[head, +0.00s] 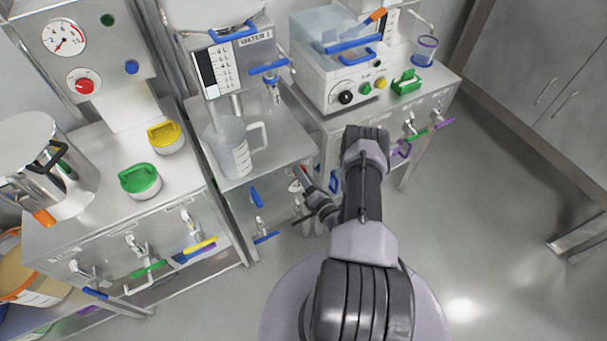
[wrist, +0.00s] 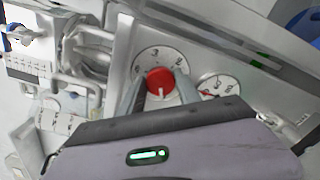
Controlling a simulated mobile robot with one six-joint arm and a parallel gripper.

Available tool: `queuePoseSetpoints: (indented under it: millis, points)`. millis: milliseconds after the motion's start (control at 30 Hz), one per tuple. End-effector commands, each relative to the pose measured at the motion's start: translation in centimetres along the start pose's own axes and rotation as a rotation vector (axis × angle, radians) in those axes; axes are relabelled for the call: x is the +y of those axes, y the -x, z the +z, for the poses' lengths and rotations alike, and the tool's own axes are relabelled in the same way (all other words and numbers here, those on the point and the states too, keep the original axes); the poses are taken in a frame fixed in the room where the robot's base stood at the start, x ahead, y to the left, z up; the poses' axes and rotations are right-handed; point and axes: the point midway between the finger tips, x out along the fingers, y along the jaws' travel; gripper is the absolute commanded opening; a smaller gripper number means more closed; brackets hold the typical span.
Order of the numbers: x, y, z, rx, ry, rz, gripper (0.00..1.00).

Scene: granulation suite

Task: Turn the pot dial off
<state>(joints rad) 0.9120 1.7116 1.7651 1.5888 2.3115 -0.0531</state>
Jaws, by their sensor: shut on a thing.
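A red dial knob (wrist: 160,82) sits on a round white numbered scale (wrist: 146,62) in the wrist view. My gripper (wrist: 160,98) is shut on it, with one finger on each side. A pale mark on the knob points toward the bottom of that view. In the head view the gripper (head: 306,180) reaches the front of the middle cabinet, where a bit of red and a white dial face (head: 294,186) show. My arm hides part of this area. Another red dial (head: 85,86) on the upright left panel is untouched.
A round gauge (wrist: 219,84) with a red needle is close beside the held knob. In the head view a clear jug (head: 232,150) stands on the middle cabinet. Valve handles, such as a blue one (head: 257,197), stick out nearby. Open floor (head: 480,220) lies to the right.

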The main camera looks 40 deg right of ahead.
Motion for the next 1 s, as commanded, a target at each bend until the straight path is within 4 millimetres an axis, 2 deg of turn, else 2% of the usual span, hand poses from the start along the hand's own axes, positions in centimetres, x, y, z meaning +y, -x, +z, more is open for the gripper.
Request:
queuePoseSetpoints:
  millis: [300, 867, 900, 967, 1000]
  points:
    - [0.18, -0.19, 0.22, -0.003, 0.115, 0.005, 0.0]
    - [0.17, -0.19, 0.21, -0.003, 0.139, 0.005, 0.0]
    - [0.17, -0.18, 0.21, -0.003, 0.139, 0.004, 0.47]
    - [0.15, -0.16, 0.18, -0.002, 0.138, 0.004, 0.59]
    - [0.14, -0.14, 0.16, -0.002, 0.138, 0.003, 0.61]
